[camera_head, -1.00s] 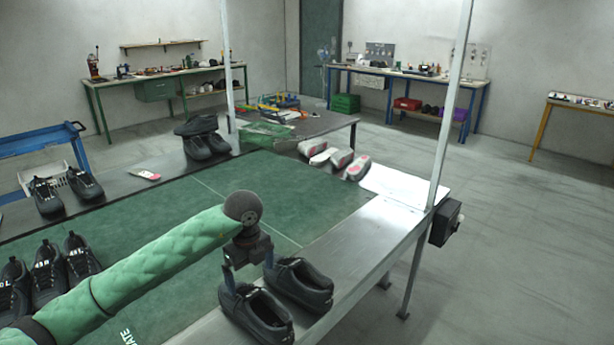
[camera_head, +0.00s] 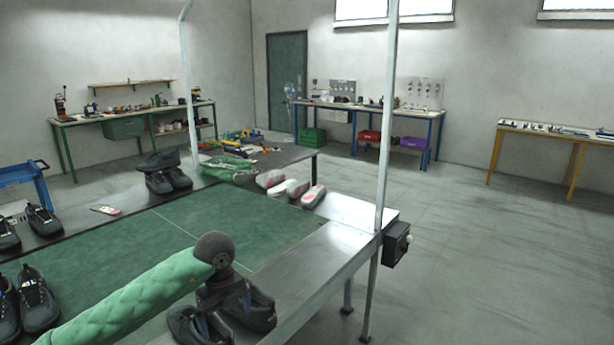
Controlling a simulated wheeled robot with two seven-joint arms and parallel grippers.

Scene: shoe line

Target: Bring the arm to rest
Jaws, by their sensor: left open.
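My left arm, in a quilted green sleeve, comes in from the lower left. Its dark left gripper (camera_head: 218,322) points down in front of a pair of black shoes at the front end of the bench (camera_head: 318,252). The jaws are open. The right shoe (camera_head: 258,312) shows beside the gripper; the left shoe (camera_head: 183,322) is partly covered by it. Whether the fingers touch the shoes cannot be told. My right gripper is out of view.
Several black shoes stand at the left (camera_head: 36,298), with more at the back (camera_head: 168,180). Pink-and-white shoe pieces (camera_head: 290,188) lie at the far bench end. A metal post (camera_head: 386,130) and black box (camera_head: 396,243) edge the bench. The floor right is clear.

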